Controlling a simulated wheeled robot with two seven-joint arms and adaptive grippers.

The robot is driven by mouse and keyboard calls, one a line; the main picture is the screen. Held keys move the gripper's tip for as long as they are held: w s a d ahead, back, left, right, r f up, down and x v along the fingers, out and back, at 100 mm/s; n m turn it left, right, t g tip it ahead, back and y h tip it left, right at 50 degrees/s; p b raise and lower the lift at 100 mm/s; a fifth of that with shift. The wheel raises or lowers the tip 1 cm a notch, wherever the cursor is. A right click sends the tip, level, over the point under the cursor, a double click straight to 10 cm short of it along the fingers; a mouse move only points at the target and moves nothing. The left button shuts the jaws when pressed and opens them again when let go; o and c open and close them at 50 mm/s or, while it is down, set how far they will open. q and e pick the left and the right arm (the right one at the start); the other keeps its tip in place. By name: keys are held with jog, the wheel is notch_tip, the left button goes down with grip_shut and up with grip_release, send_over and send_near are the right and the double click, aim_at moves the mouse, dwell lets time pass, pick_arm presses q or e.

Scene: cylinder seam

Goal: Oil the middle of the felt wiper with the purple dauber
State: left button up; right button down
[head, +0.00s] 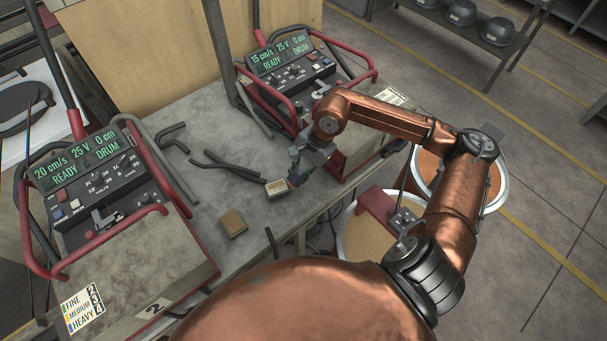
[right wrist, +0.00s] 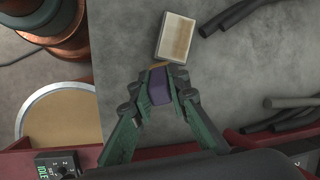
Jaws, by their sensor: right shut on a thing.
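My right gripper (head: 297,178) reaches down over the grey bench between the two welding-type machines. In the right wrist view its fingers (right wrist: 160,88) are shut on the purple dauber (right wrist: 159,90), whose tan tip points away from the gripper. Just beyond the tip lies a small block with a pale rim and a streaked tan top (right wrist: 176,37); it also shows in the head view (head: 277,188). Whether the tip touches it is unclear. A second tan-brown block (head: 233,223) lies nearer on the bench. I cannot tell for sure which block is the felt wiper. My left gripper is out of view.
A red-framed machine (head: 85,185) stands at left and another (head: 295,75) behind my right gripper; both displays read READY and DRUM. Dark bent rods (head: 228,167) lie on the bench (head: 205,120). Round tan-topped drums (head: 368,240) stand beyond its right edge.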

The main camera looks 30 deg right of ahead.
jog(key=shift+w+a, duration=0.1)
jog(key=shift+a, duration=0.4)
